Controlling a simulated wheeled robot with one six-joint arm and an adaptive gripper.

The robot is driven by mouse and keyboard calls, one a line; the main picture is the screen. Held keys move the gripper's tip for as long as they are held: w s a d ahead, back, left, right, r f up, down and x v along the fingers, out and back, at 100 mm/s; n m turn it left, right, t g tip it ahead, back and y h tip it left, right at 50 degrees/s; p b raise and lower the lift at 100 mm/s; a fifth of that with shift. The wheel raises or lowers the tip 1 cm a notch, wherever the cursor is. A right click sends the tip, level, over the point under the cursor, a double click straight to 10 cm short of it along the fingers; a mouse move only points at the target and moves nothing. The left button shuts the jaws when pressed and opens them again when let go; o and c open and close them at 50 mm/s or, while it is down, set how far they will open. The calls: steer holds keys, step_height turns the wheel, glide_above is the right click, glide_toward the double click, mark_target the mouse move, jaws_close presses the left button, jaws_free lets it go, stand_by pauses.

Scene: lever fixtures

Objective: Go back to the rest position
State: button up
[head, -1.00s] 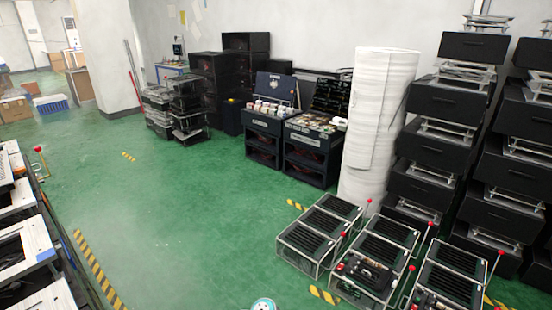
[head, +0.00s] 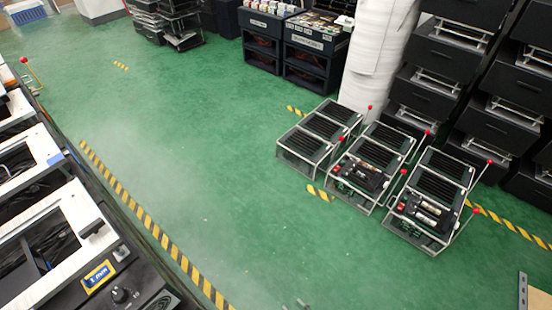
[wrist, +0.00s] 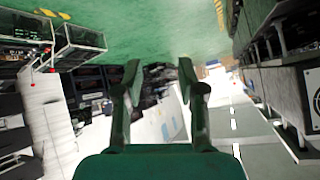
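My gripper (wrist: 159,75) shows in the wrist view with its two fingers spread apart and nothing between them. The wrist view is turned over, with the green floor along its top. The gripper is in free air, apart from the fixtures. In the head view, lever fixtures with red-knobbed levers stand on the floor at the right: a left one (head: 318,138), a middle one (head: 372,167) and a right one (head: 432,203). My gripper does not show clearly in the head view.
A machine row (head: 62,235) lines the left side, with a red-knobbed lever (head: 31,72) at its far end. Black drawer units (head: 460,95) and a white wrapped roll (head: 375,60) stand behind the fixtures. The green floor (head: 220,150) between is clear.

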steer(key=s+d+r+m+t+h, duration=0.2)
steer(key=s+d+r+t+h, duration=0.1)
steer(key=s+d+r, duration=0.7)
steer(key=s+d+r+t+h, duration=0.1)
steer(key=s+r, duration=0.3)
steer(key=r, duration=0.5)
steer(key=s+d+r+m+t+h, duration=0.1)
steer(key=s+r, duration=0.4)
steer(key=r, duration=0.5)
steer(key=shift+d+m+t+h, duration=0.3)
steer(key=shift+t, duration=0.6)
steer(key=shift+a+r, duration=0.1)
steer(key=shift+a, duration=0.05)
